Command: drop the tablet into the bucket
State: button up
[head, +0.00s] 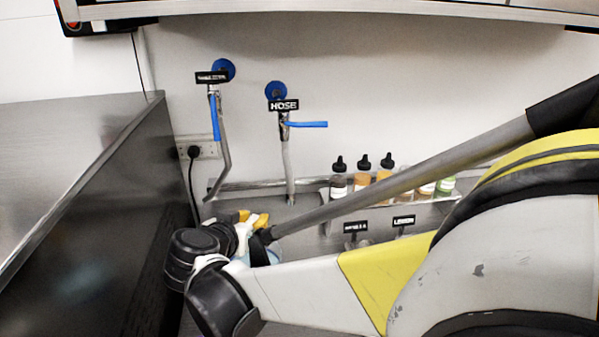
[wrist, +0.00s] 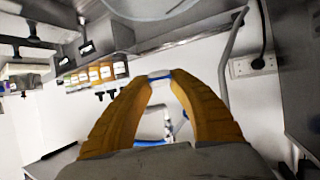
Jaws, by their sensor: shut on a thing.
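My gripper (head: 252,218) shows in the head view as yellow fingers beside the sink area, partly hidden by my dark wrist. In the wrist view, the two yellow-orange fingers of my gripper (wrist: 159,77) close on a small whitish tablet (wrist: 158,74) at their tips. The tablet cannot be made out in the head view. A pale blue rim, seemingly the bucket (head: 272,256), shows just below the fingers, mostly hidden by my arm. A pale rounded thing at the top edge of the wrist view, possibly the bucket (wrist: 150,8), is cut off there.
A metal sink ledge (head: 262,184) holds several sauce bottles (head: 362,172). A hose pipe (head: 288,160) and another blue-handled tap (head: 216,130) hang on the wall near my gripper. A dark-sided steel unit (head: 100,210) stands at left. Small label signs (head: 404,221) stand right.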

aim_at(253, 219)
notch_tip(253, 219, down, 6)
jog(key=b, duration=0.4)
jog(key=shift+r, duration=0.1)
jog(key=o, duration=1)
notch_tip(253, 219, up, 10)
jog(key=shift+r, duration=0.1)
jog(key=s+d+f+g, duration=0.1)
jog(key=d+g, duration=0.1)
jog(key=d, duration=1.2)
jog(key=s+d+f+g, duration=0.1)
jog(key=s+d+f, duration=0.2)
jog(key=s+d, duration=0.3)
jog(key=s+d+f+n+g+y, duration=0.1)
jog(key=s+d+f, duration=0.2)
jog(key=s+d, duration=0.3)
jog(key=s+d+f+g+y, duration=0.1)
jog(key=s+d+f, duration=0.2)
jog(key=s+d, duration=0.4)
jog(key=shift+d+n, duration=0.4)
jog(key=shift+d, duration=0.3)
